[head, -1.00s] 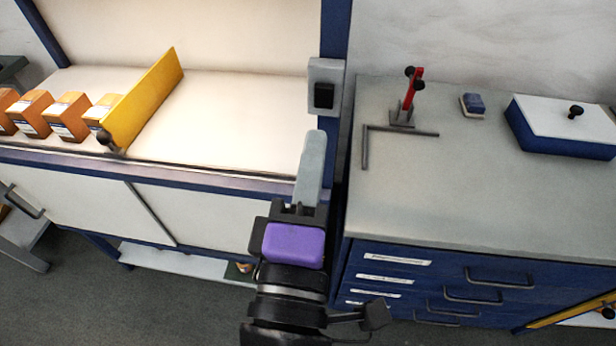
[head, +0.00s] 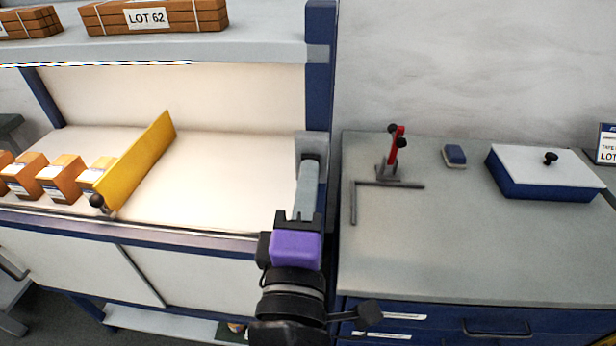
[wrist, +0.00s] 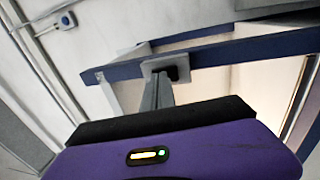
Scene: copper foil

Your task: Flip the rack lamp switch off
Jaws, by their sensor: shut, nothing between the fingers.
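The lamp switch is a light grey box (head: 308,142) on the blue right post of the rack. My gripper (head: 311,166), with its long grey fingers shut and empty, points up at it and covers its dark rocker in the head view. In the wrist view the switch plate (wrist: 150,66) is straight ahead, with part of the dark rocker (wrist: 172,73) showing just past the fingertips (wrist: 161,78). I cannot tell whether the fingertips touch it, or which way the rocker is set. A bright strip (head: 100,64) runs along the shelf's front underside.
A yellow divider (head: 140,158) and several orange boxes (head: 64,178) stand on the rack's lower shelf. Wooden bundles (head: 155,17) lie above. On the right counter (head: 450,245) are a red clamp stand (head: 393,152), a metal square (head: 354,203) and a blue case (head: 545,180).

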